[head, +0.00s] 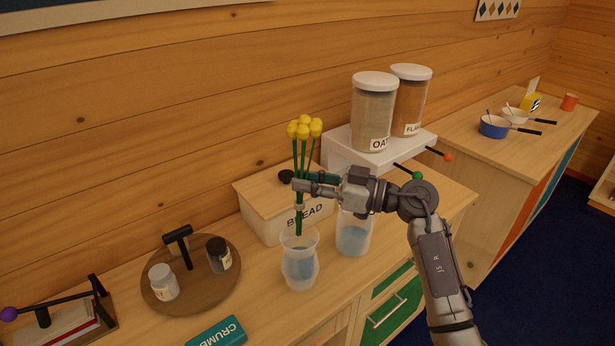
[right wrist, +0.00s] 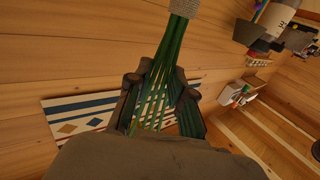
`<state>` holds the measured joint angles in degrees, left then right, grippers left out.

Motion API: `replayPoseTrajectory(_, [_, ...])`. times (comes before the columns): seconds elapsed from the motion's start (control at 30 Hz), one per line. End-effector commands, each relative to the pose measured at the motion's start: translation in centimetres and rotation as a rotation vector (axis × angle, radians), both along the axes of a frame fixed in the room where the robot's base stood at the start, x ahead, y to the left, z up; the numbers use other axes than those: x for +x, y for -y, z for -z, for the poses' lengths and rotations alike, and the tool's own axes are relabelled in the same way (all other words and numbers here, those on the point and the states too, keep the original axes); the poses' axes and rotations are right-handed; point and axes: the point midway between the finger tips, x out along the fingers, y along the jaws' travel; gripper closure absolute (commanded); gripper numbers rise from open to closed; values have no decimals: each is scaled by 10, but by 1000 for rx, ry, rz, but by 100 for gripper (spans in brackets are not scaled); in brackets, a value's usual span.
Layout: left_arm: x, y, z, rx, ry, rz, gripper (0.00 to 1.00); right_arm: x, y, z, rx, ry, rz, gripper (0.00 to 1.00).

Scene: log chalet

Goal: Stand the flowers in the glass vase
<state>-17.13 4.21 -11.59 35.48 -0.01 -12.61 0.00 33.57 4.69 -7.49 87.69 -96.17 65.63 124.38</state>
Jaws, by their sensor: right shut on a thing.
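The yellow flowers (head: 304,128) stand upright as a bunch with green stems. My right gripper (head: 302,185) is shut on the stems, coming from the right. In the right wrist view the green stems (right wrist: 158,95) run between the fingers, with a grey band (right wrist: 186,8) around them. The glass vase (head: 300,268), clear with a flared rim, stands on the counter directly below the bunch. The stem ends appear at about its mouth; I cannot tell whether they are inside the rim. My left gripper is out of view.
A second clear container (head: 353,236) stands close right of the vase. Behind are a bread box (head: 262,193) and a white box (head: 343,150) bearing two jars. A round wooden tray (head: 205,292) with shakers is at left, a teal crumb box (head: 217,331) in front.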

Motion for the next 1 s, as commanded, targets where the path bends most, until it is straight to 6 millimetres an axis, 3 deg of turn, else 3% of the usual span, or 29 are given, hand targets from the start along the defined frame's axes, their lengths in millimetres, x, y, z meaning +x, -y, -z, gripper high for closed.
replayPoseTrajectory(1.0, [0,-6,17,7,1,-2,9,0,0,80,-1,0,1,100])
